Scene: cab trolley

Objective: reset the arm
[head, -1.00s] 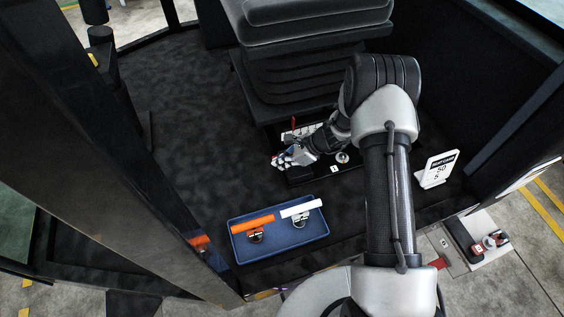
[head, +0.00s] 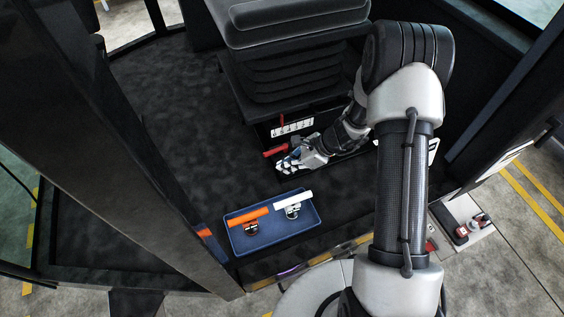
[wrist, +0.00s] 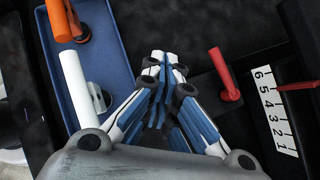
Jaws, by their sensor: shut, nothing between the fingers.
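My gripper (head: 287,163) is shut and empty, with its white and blue fingers together. In the head view it hangs in front of the black seat base, beyond the blue tray. It also fills the middle of the wrist view (wrist: 163,62), fingertips between the blue tray on the left and a red lever on the right. It appears apart from both. My arm reaches from the lower right and partly hides the area right of the seat.
The blue tray (head: 240,245) holds an orange-handled piece (head: 248,216) and a white-handled piece (head: 293,201). A red lever (wrist: 224,73) and a numbered scale with a red pointer (wrist: 275,113) are at the seat base (head: 290,85). Dark floor left of the seat is clear.

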